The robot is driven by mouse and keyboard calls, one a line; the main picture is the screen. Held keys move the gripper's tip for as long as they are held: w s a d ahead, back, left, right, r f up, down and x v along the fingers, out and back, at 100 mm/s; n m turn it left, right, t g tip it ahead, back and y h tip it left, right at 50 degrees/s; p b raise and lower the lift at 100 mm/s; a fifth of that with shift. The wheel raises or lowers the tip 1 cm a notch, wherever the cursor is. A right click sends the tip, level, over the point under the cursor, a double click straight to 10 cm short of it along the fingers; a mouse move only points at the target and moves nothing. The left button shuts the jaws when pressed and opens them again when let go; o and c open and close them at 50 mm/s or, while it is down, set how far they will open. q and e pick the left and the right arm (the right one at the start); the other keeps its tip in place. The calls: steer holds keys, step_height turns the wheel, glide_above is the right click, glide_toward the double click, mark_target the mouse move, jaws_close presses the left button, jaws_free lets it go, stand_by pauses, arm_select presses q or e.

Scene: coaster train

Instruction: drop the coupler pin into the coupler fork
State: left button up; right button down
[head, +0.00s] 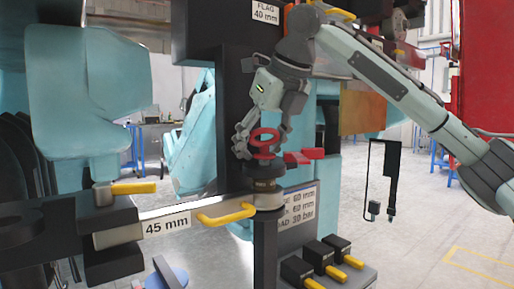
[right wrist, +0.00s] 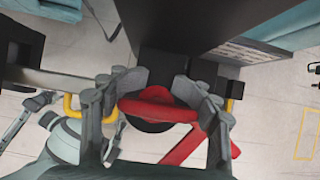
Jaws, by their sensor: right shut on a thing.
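The coupler pin shows a red ring handle (head: 264,143) on top, and in the right wrist view the ring (right wrist: 158,106) crosses between the fingertips. My right gripper (head: 258,138) is shut on this ring, and its fingers also show in the right wrist view (right wrist: 160,92). The ring is over the dark round coupler (head: 264,171) at the end of the 45 mm bar. The pin's shaft is hidden, so I cannot tell how deep it sits in the fork. I make out no left gripper in the head view.
A yellow handle (head: 226,212) curves in front of the coupler. A red bar (head: 303,157) sticks out just right of the ring. A black column (head: 236,95) stands behind. Black blocks with yellow levers (head: 325,262) sit lower right. Open floor lies to the right.

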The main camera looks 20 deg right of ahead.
steer(key=shift+c, duration=1.6)
jaws_free()
steer(key=v, duration=1.2)
